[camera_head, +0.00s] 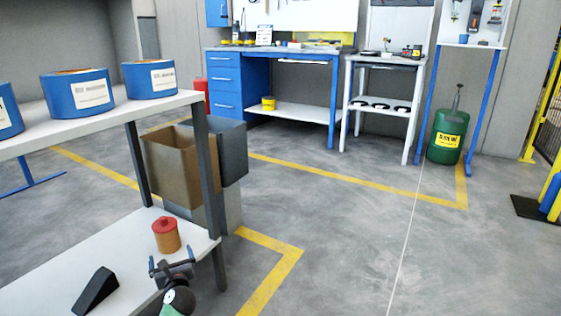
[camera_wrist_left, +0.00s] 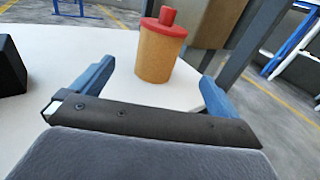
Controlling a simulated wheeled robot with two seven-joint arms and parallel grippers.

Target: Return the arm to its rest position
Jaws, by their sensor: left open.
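My left gripper (camera_head: 171,268) is over the lower white shelf at its right end, in the lower left of the head view. Its two blue fingers are spread wide and nothing is between them in the left wrist view (camera_wrist_left: 155,85). An orange-brown canister with a red lid (camera_head: 166,235) stands upright on the shelf just beyond the fingertips. It also shows in the left wrist view (camera_wrist_left: 161,50), apart from the fingers. My right gripper is in neither view.
A black wedge (camera_head: 96,290) lies on the lower shelf (camera_head: 125,240). Blue-wrapped coils (camera_head: 77,94) sit on the upper shelf (camera_head: 100,118). A dark post (camera_head: 208,180) rises beside the gripper. A brown bin (camera_head: 173,168) stands behind. The floor to the right is clear.

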